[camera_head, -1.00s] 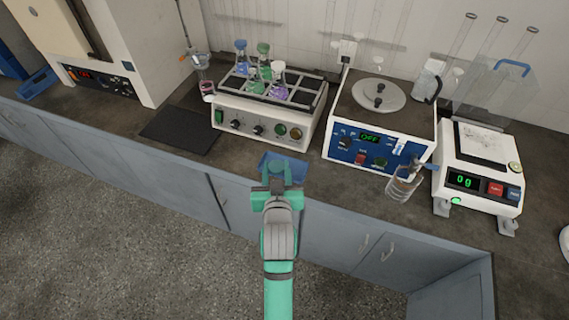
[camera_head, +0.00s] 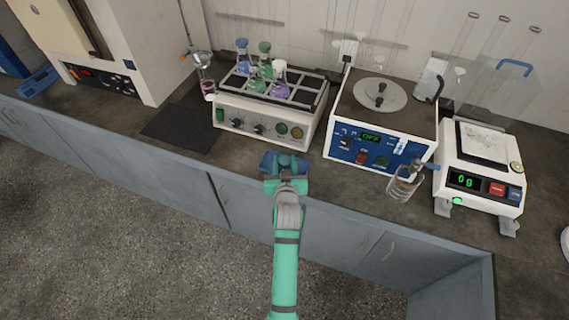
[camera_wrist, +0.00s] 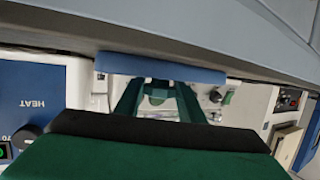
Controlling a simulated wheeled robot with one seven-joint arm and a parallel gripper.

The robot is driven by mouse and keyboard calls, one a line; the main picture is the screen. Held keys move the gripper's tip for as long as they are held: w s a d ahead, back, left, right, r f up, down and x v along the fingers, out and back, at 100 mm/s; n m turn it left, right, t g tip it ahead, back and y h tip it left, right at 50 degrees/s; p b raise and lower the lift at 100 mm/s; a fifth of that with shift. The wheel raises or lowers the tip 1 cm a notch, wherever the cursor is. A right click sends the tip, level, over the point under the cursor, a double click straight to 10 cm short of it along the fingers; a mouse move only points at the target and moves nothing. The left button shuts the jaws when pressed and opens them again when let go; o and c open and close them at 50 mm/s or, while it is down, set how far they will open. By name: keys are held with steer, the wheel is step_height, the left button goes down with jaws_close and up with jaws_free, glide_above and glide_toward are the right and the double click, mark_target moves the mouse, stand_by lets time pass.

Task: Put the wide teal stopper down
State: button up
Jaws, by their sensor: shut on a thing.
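To the right are a blue-fronted hotplate unit (camera_head: 381,135), a glass beaker (camera_head: 402,184) and a balance (camera_head: 480,176). A dark mat (camera_head: 180,127) lies to the left.

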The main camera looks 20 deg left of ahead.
steer(key=shift+a+f, duration=0.1)
steer(key=shift+f, duration=0.35)
steer(key=shift+f, duration=0.1)
